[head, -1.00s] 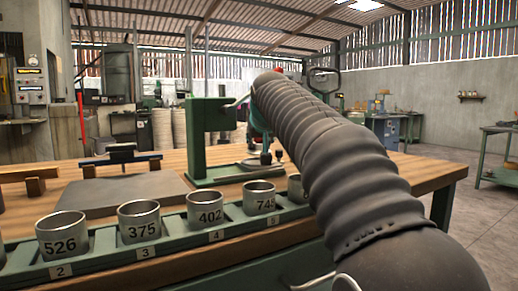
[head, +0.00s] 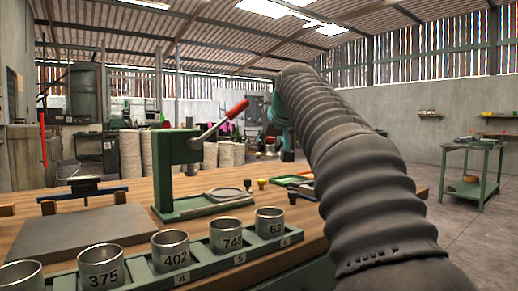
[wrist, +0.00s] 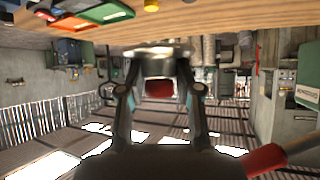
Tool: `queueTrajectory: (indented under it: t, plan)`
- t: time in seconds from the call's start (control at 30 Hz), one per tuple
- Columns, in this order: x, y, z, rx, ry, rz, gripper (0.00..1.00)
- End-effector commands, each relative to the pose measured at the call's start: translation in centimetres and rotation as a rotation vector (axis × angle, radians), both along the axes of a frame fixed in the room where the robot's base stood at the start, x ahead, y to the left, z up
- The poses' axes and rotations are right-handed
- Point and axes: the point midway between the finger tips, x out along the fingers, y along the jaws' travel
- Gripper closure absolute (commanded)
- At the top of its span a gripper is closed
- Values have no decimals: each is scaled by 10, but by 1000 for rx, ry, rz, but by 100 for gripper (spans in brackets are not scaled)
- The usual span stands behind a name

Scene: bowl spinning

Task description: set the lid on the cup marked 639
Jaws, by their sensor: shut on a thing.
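The cup whose visible digits read 63 (head: 269,222) is a grey metal cup in the last slot of the green rack, by number 6. Its last digit is not clear. Its mouth is open and uncovered. In the wrist view, which looks upside down, my gripper (wrist: 158,90) is shut on the lid (wrist: 150,52), a silvery disc with a red knob between the fingers. In the head view my arm hides the lid and most of my gripper.
Cups 745 (head: 232,235), 402 (head: 171,250) and 375 (head: 103,267) stand in the green rack (head: 208,264). Behind it is a green press (head: 178,175) with a red-handled lever (head: 225,117). A grey plate (head: 80,233) lies at left on the wooden bench.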

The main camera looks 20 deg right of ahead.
Motion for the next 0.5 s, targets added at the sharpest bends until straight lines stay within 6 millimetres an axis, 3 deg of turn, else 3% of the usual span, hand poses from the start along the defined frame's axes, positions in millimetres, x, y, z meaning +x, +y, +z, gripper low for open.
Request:
queueTrajectory:
  t: [0.5]
  plan:
    - [-1, -2, 24, 1, 0, -1, 100]
